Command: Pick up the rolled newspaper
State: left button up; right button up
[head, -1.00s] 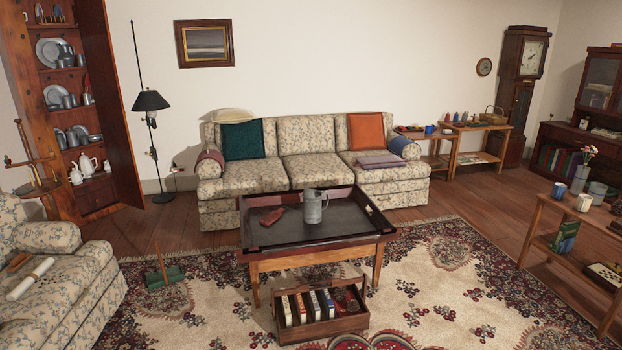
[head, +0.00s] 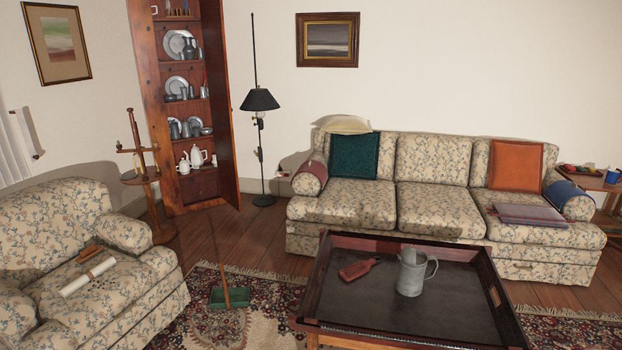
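A white rolled paper, which looks like the rolled newspaper (head: 87,277), lies on the seat of the floral armchair (head: 55,220) at the left. It lies slantwise and nothing covers it. A small brown object (head: 89,252) lies just behind it on the seat, and small dark items sit to its right. Neither of my grippers shows in the head view.
A coffee table with a dark tray top (head: 340,303) stands at lower right, bearing a pewter jug (head: 411,272) and a red-brown object (head: 360,269). A green dustpan (head: 229,297) stands on the rug between armchair and table. A floral sofa (head: 435,212) stands behind.

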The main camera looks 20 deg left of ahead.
aim_at(76, 282)
jog(key=i+j+u, duration=0.15)
jog(key=u, duration=0.35)
jog(key=i+u, duration=0.3)
jog(key=u, duration=0.2)
jog(key=i+u, duration=0.3)
jog(key=u, duration=0.15)
jog(key=i+l+u, duration=0.1)
jog(key=u, duration=0.4)
jog(key=i+l+u, duration=0.2)
jog(key=i, duration=0.2)
jog(key=i+j, duration=0.05)
